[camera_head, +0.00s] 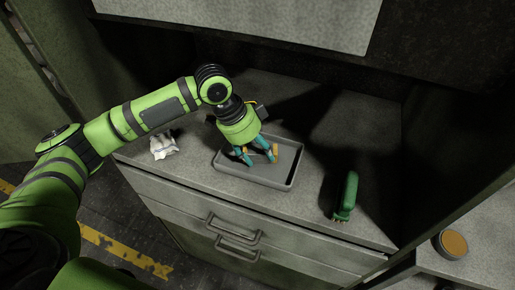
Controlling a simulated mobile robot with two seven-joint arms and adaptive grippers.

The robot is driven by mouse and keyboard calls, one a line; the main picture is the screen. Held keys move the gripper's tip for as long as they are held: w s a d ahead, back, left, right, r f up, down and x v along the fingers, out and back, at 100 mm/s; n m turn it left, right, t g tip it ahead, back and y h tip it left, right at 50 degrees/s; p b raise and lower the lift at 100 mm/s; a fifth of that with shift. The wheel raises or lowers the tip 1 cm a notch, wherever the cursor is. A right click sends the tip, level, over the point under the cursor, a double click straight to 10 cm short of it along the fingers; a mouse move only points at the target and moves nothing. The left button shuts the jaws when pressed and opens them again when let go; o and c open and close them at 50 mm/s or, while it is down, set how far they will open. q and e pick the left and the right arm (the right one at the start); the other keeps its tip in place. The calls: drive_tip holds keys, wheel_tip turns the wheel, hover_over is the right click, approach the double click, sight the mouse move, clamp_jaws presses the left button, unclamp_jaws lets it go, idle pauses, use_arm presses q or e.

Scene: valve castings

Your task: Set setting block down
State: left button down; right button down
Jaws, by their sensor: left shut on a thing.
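My left gripper (259,156) reaches down over a grey shallow tray (262,180) on the cabinet top. Its teal fingers, with orange showing near the tips, are inside the outline of the tray. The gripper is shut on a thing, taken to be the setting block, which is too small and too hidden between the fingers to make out. I cannot tell whether it touches the tray floor. The visible part of the tray floor is bare. My right gripper is not in view.
A green brush-like object (347,194) stands right of the tray. A crumpled white cloth (163,146) lies to the left, near the front edge. A round container with an orange-brown top (453,243) is on a separate surface at lower right. The cabinet top behind the tray is shadowed.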

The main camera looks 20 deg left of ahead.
use_arm(q)
drive_tip(key=shift+c, duration=2.2)
unclamp_jaws()
drive_tip(key=shift+f, duration=0.1)
drive_tip(key=shift+s+f, duration=0.1)
drive_tip(key=v, duration=0.7)
drive_tip(key=shift+a+r, duration=0.1)
drive_tip(key=shift+r, duration=0.25)
drive_tip(key=shift+f, duration=0.1)
